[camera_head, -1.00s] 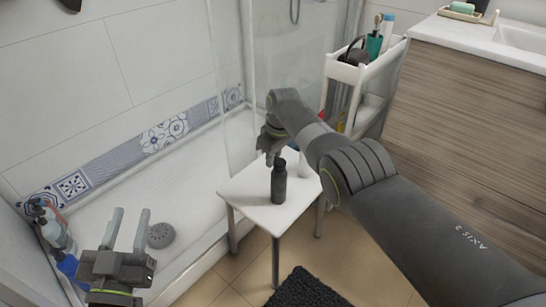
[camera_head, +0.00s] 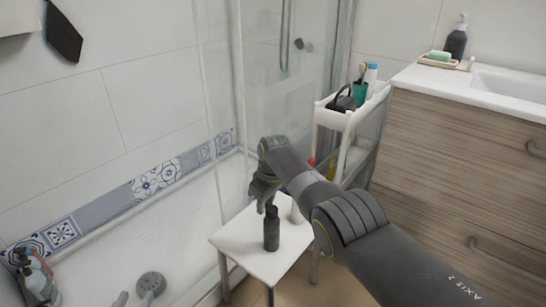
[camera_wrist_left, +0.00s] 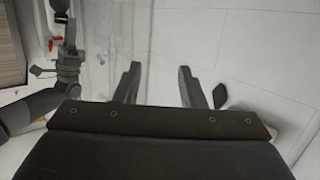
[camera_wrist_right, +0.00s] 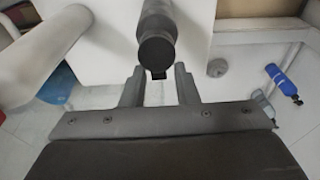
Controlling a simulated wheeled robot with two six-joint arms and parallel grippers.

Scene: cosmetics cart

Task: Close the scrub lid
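A dark bottle (camera_head: 271,230), which looks like the scrub, stands upright on the white stool. In the right wrist view its round dark top (camera_wrist_right: 157,50) is seen from above, with a small dark tab (camera_wrist_right: 158,75) at its near edge, perhaps the lid. I cannot tell how far the lid is open. My right gripper (camera_head: 262,192) is above and just behind the bottle. Its fingers (camera_wrist_right: 157,78) are open, with the tab showing between their tips and nothing clearly gripped. My left gripper (camera_head: 134,297) is low at the left, mostly out of frame; its fingers (camera_wrist_left: 159,75) are open and empty.
The white stool (camera_head: 240,240) also bears a white container (camera_head: 296,212) beside the bottle. A white cart (camera_head: 345,120) stands behind, and a wooden cabinet (camera_head: 450,170) fills the right.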

